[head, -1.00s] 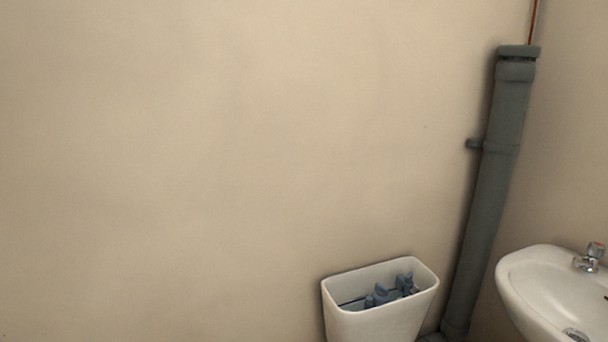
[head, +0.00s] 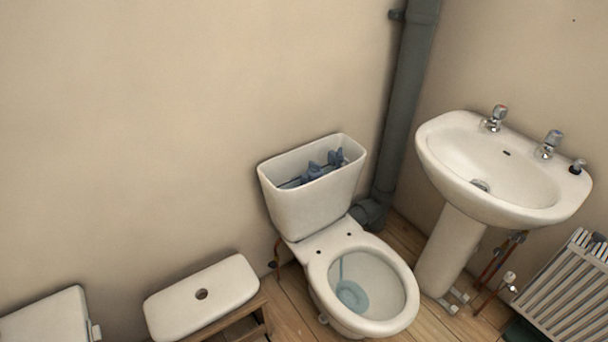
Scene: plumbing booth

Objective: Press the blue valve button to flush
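The white cistern (head: 312,203) stands open against the wall, without its lid on. Inside it is a blue valve mechanism (head: 322,166); its button is too small to tell apart. The toilet bowl (head: 362,281) below has no seat and shows bluish water. A white cistern lid (head: 203,296) with a round hole lies on a wooden stool left of the toilet. Neither of my grippers is in view.
A pedestal sink (head: 505,170) with two taps stands right of the toilet. A grey soil pipe (head: 403,100) runs up the corner. A radiator (head: 570,290) is at the lower right, and a white object (head: 48,318) at the lower left. Wooden floor (head: 290,307) shows around the toilet.

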